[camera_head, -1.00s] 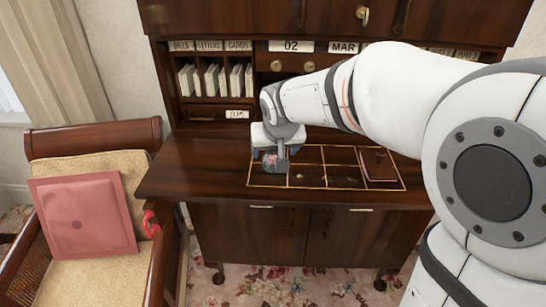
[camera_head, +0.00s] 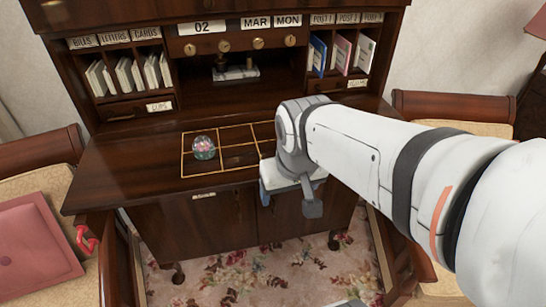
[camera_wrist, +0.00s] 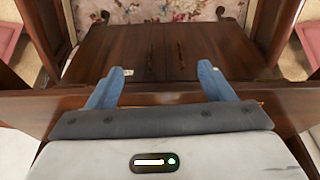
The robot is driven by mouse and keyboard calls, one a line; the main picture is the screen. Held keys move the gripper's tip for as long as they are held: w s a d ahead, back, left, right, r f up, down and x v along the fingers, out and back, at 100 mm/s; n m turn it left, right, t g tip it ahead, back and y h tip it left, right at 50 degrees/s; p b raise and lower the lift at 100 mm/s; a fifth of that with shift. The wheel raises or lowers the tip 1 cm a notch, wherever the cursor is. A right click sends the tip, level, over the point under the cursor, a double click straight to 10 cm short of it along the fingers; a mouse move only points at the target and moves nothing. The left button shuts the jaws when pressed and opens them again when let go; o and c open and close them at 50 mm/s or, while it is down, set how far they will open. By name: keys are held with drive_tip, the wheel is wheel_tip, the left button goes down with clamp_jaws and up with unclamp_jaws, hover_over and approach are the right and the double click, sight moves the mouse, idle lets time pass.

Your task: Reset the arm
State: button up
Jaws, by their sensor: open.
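My gripper (camera_head: 300,205) is in front of the desk's front edge in the head view, with my arm reaching in from the right. In the wrist view its two blue fingers (camera_wrist: 160,88) are spread apart with nothing between them. The wrist camera looks down the desk's cabinet front (camera_wrist: 150,50) toward the floral carpet. A small glass globe with pink and green inside (camera_head: 204,148) rests in a left cell of the gold-lined grid (camera_head: 236,135) on the desk top (camera_head: 130,165). The gripper is apart from the globe. The right part of the grid is hidden behind my arm.
A chair with a pink cushion (camera_head: 38,250) stands at the left, with a red hook-like item (camera_head: 86,238) beside it. Another chair (camera_head: 440,108) stands at the right. The desk's upper shelves hold letters (camera_head: 125,75) and coloured folders (camera_head: 340,55). Floral carpet (camera_head: 260,270) lies in front.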

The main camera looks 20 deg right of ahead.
drive_tip(key=shift+s+d+f, duration=0.25)
drive_tip(key=shift+s+f, duration=0.15)
drive_tip(key=shift+s, duration=0.25)
drive_tip(key=shift+s+d+f, duration=0.2)
drive_tip(key=shift+s+f, duration=0.15)
drive_tip(key=shift+s, duration=0.3)
